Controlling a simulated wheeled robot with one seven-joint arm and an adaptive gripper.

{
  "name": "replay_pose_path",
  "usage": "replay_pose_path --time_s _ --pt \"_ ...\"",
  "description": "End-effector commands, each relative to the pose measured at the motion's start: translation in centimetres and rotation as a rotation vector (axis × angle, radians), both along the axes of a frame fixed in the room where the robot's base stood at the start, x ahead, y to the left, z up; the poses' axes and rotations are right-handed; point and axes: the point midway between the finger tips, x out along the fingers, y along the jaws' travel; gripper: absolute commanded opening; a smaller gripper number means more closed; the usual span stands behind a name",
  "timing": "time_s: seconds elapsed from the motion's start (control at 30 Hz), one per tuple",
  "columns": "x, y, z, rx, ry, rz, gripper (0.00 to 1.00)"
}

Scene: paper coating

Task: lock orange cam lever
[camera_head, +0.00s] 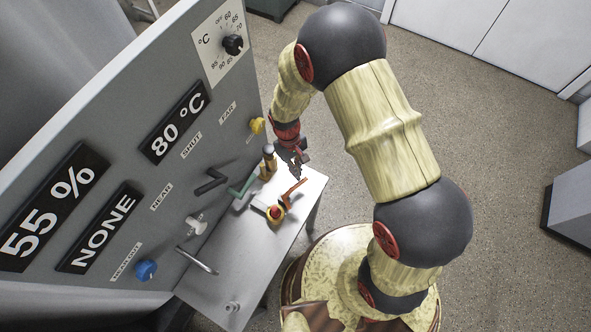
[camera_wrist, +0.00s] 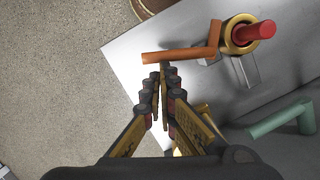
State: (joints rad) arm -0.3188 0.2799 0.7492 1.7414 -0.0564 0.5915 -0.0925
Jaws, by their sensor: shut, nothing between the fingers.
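The orange cam lever (camera_wrist: 180,56) shows at the top middle of the wrist view. It is bent, with its long arm pointing left and its short arm running up beside a yellow ring with a red post (camera_wrist: 253,33). In the head view the orange lever (camera_head: 294,187) stands on the small table, slanting up to the right from the red and yellow hub (camera_head: 275,212). My gripper (camera_wrist: 160,70) is shut and empty, its fingertips just below the orange arm in the wrist view. I cannot tell whether they touch it. In the head view my gripper (camera_head: 296,172) is above the lever.
A green lever (camera_head: 243,187) and a tan post (camera_head: 268,162) are close by, left of the gripper. The grey panel (camera_head: 130,110) with knobs and handles stands along the left. The metal table (camera_head: 235,265) has bare room toward the front. Open floor lies to the right.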

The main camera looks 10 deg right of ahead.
Motion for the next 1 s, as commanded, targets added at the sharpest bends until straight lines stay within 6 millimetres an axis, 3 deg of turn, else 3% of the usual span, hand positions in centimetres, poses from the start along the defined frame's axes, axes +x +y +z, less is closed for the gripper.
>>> replay_pose_path --time_s 1.0 --pt "-1.6 -1.5 0.0 0.000 0.001 -0.239 0.00"
